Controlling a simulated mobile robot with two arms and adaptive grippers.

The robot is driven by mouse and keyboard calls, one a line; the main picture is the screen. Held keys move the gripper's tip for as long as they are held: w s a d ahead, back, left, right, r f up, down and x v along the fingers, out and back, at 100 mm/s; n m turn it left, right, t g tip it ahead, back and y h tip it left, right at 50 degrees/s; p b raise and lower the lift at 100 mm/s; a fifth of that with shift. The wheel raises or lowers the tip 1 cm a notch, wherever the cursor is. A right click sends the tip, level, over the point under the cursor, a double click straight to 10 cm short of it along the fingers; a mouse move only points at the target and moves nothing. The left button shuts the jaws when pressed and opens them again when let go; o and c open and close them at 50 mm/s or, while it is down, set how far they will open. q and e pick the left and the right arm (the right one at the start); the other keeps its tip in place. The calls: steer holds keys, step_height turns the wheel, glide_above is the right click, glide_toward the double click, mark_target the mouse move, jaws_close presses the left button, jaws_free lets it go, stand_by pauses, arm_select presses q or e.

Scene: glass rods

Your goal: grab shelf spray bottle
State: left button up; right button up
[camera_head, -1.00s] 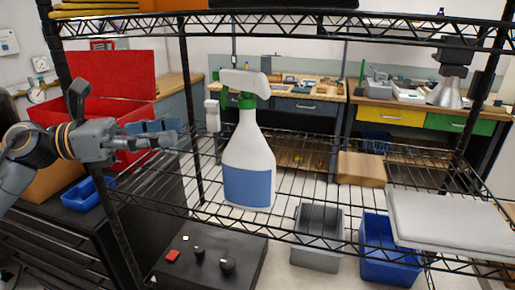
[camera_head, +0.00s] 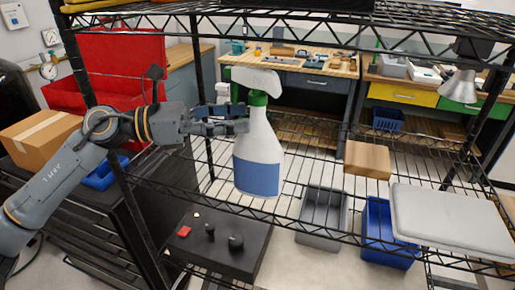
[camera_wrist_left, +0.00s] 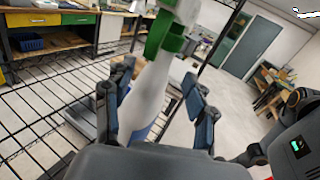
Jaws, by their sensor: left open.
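A white spray bottle (camera_head: 258,150) with a green collar, white trigger head and blue label stands upright on the black wire shelf (camera_head: 330,215). My left gripper (camera_head: 240,127) reaches in from the left at the height of the bottle's upper body, just below the collar. In the left wrist view the bottle (camera_wrist_left: 150,95) shows between the two fingers of my left gripper (camera_wrist_left: 160,105), with gaps on both sides. The fingers are open. The lower part of the bottle is partly hidden by the gripper in that view.
A grey folded item (camera_head: 445,212) lies on the shelf at the right. A black shelf post (camera_head: 100,130) stands beside my left arm. A grey bin (camera_head: 322,215) and a blue bin (camera_head: 385,230) sit below the shelf.

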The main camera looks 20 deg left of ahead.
mark_target(257, 114)
arm_select(q)
steer(key=x, duration=0.1)
steer(key=p+x, duration=0.2)
steer(key=shift+w+d+r, duration=0.15)
steer(key=shift+d+r, duration=0.05)
steer(key=shift+r, duration=0.1)
steer(key=shift+w+d+f+p, duration=0.1)
steer(key=shift+w+d+p, duration=0.05)
steer(key=shift+d+p, duration=0.25)
steer(key=shift+d+f, duration=0.15)
jaws_close()
steer(key=shift+w, duration=0.1)
arm_select(e)
steer(key=r, duration=0.1)
steer(key=s+r, duration=0.1)
steer(key=r, duration=0.1)
steer(key=shift+d+r, duration=0.2)
steer(key=shift+r, duration=0.05)
